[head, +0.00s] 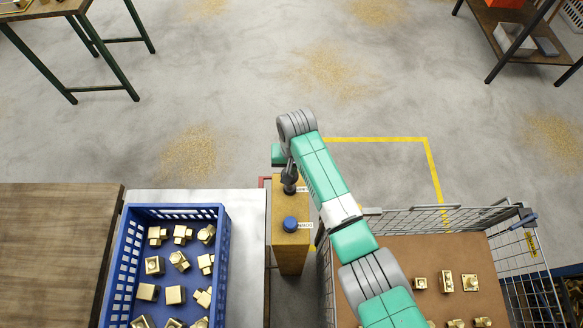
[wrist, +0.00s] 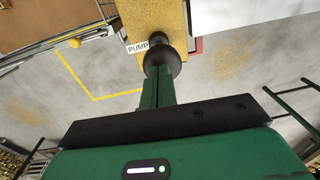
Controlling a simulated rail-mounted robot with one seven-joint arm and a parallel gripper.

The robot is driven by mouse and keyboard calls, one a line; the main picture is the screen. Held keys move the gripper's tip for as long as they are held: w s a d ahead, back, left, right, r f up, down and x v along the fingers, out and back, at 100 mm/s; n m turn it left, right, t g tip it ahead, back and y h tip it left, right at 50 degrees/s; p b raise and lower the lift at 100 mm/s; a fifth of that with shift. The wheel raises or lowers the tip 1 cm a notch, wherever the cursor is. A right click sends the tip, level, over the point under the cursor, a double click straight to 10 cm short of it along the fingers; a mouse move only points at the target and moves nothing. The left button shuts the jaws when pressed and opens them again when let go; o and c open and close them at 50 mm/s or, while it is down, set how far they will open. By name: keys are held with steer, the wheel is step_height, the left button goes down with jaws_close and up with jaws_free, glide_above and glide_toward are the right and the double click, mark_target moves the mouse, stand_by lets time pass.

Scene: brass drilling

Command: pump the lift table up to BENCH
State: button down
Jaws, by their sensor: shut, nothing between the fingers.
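The lift table (head: 250,205) has a pale grey top beside the wooden bench, carrying a blue crate of brass fittings (head: 222,285). A yellow post (head: 290,255) stands at its right side. On the post are a black pump knob (head: 289,178) and a blue knob (head: 290,223), each with a small label; the blue knob's label is too small to read. In the wrist view the black knob (wrist: 162,58) sits by the label PUMP (wrist: 138,47). My gripper (wrist: 158,75) is shut and empty, its fingertips at the black knob; I cannot tell whether they touch it.
A wooden bench (head: 55,240) stands left of the lift table, nearly level with its top in this view. A wire-sided cart (head: 395,265) with brass parts stands right of the post, under my arm. Yellow floor lines (head: 375,139) and open concrete lie beyond.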

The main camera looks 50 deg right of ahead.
steer(key=shift+f, duration=0.2)
steer(key=b, duration=0.4)
glide_above(292, 188)
steer(key=f, duration=0.6)
steer(key=shift+w+d+f, duration=0.1)
steer(key=shift+w+f, duration=0.1)
steer(key=shift+f, duration=0.05)
steer(key=shift+s+f, duration=0.1)
steer(key=shift+f, duration=0.15)
step_height(292, 188, up, 15)
steer(key=p, duration=0.5)
steer(key=shift+s+d, duration=0.2)
steer(key=shift+d, duration=0.05)
steer(key=shift+f, duration=0.1)
